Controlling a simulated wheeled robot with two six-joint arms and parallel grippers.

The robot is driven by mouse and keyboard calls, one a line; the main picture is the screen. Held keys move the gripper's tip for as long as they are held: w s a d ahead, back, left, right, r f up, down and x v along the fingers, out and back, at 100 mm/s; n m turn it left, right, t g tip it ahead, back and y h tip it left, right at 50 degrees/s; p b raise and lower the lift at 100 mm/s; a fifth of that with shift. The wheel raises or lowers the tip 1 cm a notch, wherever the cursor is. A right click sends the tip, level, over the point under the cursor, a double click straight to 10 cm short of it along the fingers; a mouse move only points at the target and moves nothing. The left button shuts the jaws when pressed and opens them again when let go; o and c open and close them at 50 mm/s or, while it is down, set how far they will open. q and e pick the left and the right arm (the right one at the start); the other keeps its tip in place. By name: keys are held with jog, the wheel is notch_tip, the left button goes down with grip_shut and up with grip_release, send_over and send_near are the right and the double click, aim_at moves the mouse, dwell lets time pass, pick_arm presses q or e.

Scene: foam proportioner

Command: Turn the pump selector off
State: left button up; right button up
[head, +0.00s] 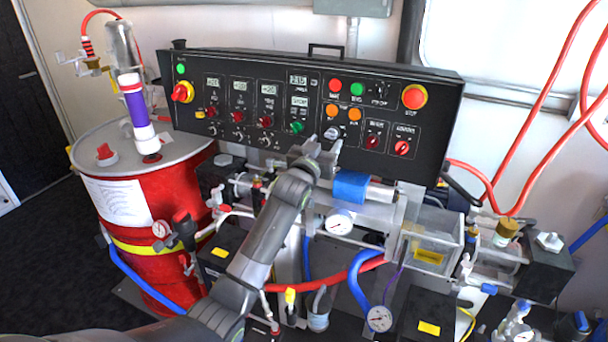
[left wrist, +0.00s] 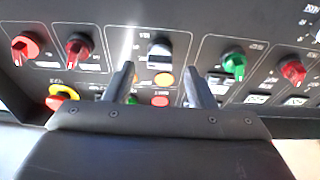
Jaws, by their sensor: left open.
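The black control panel (head: 225,90) carries several selector knobs; its labels are too small to read, so I cannot confirm which is the pump selector. A silver-grey knob (head: 332,133) sits low in the panel's middle, below two orange buttons. My left gripper (head: 322,150) is open and empty, right in front of this knob. In the left wrist view, where the panel looks upside down, the silver knob (left wrist: 160,51) shows between the two open fingers (left wrist: 160,70), near their tips. I cannot tell whether they touch it. My right gripper is not in view.
A green knob (head: 297,127) and a red knob (head: 373,142) flank the silver knob. A red-and-yellow stop button (head: 414,97) is at the panel's right. A red drum (head: 130,200) stands at left. Pipes, gauges and a blue cylinder (head: 351,187) crowd the space below.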

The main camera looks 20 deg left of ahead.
pick_arm(q)
jog(key=s+f+b, duration=0.1)
jog(key=s+b, duration=0.1)
jog(key=s, duration=1.2)
jog(key=shift+a, duration=0.2)
